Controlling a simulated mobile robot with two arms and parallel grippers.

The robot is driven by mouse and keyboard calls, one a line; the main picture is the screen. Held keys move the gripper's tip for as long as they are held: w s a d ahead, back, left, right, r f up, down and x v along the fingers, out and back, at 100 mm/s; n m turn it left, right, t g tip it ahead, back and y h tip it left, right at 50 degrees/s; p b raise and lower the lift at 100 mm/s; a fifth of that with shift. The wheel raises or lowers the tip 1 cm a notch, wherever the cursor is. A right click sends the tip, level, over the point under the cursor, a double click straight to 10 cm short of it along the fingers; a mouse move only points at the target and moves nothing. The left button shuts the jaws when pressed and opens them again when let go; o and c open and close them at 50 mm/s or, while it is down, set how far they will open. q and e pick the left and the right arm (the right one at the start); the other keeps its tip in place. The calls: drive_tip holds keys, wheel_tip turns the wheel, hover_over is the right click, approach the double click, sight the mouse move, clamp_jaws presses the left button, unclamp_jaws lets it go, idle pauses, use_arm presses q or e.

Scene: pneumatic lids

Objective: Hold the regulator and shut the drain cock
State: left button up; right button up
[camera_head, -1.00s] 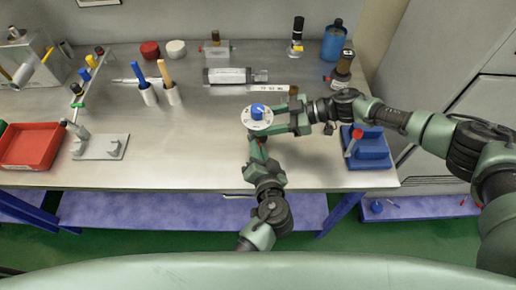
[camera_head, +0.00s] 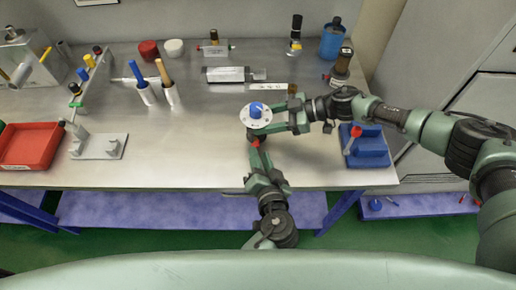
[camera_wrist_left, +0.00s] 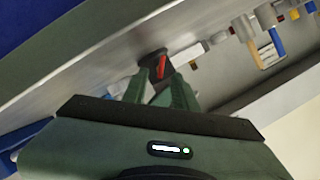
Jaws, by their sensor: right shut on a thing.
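The regulator (camera_head: 257,114) has a white round face with a blue knob and is held over the front half of the bench. My right gripper (camera_head: 280,118) is shut on it from the right side. The drain cock (camera_head: 255,143) is a small red lever at the regulator's underside, on its near side. My left gripper (camera_head: 256,151) reaches up from the front edge to the red lever. In the left wrist view the red lever (camera_wrist_left: 162,67) shows between the tips of my left gripper's fingers (camera_wrist_left: 163,85), which stand apart. Whether they touch it is unclear.
A blue block with a red lever (camera_head: 368,150) stands right of the regulator. A red tray (camera_head: 32,147) and a grey stand (camera_head: 99,147) are at the left. Several bottles, cylinders and tools stand further back. The bench between stand and regulator is clear.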

use_arm(q)
drive_tip(key=v, duration=0.8)
drive_tip(key=shift+r, duration=0.1)
